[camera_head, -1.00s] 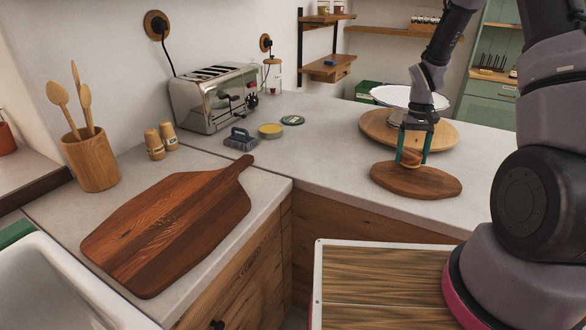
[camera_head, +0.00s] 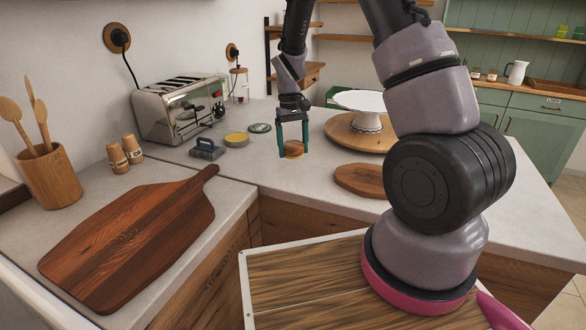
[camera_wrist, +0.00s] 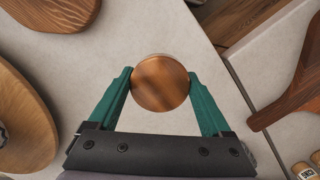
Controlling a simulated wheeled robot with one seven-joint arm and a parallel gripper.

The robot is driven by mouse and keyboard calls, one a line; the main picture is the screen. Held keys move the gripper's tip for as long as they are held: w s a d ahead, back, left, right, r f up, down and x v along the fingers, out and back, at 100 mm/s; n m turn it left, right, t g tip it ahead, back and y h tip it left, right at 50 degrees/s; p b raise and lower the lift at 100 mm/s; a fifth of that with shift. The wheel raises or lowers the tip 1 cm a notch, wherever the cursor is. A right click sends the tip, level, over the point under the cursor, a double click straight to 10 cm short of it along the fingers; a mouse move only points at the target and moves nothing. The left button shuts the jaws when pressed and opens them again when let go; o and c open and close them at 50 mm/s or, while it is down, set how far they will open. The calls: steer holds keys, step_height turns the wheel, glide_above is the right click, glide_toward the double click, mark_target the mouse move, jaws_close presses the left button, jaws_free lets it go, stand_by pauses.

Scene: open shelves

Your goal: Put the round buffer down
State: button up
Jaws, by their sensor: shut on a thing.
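The round buffer (camera_head: 293,149) is a small round wooden disc with a lighter edge. My gripper (camera_head: 293,142) points down with its teal fingers on either side of it, over the bare counter (camera_head: 262,172). In the wrist view the buffer's round wooden top (camera_wrist: 160,84) sits between the tips of my gripper (camera_wrist: 161,80), which is shut on it. The buffer is at or just above the counter; whether its underside touches is hard to tell.
A small oval board (camera_head: 361,180) lies to the right, with a larger round board (camera_head: 340,128) and a white cake stand (camera_head: 368,103) behind it. A yellow tin (camera_head: 236,139), a green-rimmed tin (camera_head: 260,128) and a brush (camera_head: 207,149) lie to the left. A toaster (camera_head: 180,110) stands behind them.

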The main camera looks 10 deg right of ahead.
mark_target(293, 143)
steer(key=shift+f, duration=3.2)
steer(key=shift+f, duration=0.1)
steer(key=o, duration=1.1)
steer(key=shift+d, duration=0.1)
steer(key=r, duration=0.4)
steer(key=w+r, duration=0.1)
steer(key=r, duration=0.7)
steer(key=shift+w, duration=0.35)
steer(key=s+d+r+m+t+y, duration=0.1)
steer(key=s+d+r+m+t, duration=0.1)
steer(key=s+r, duration=0.5)
steer(key=s+d+r+m+t+y, duration=0.1)
steer(key=s+r+t, duration=0.1)
steer(key=r, duration=1)
steer(key=s+d+r+m+t, duration=0.1)
steer(key=s+r+t, duration=0.1)
steer(key=s, duration=0.5)
steer(key=s+d+r+m+t, duration=0.1)
steer(key=s+r+m+t, duration=0.1)
steer(key=s+r, duration=0.3)
steer(key=s, duration=0.3)
steer(key=shift+d+r+t, duration=0.25)
steer(key=shift+d+t, duration=0.1)
steer(key=shift+t, duration=0.05)
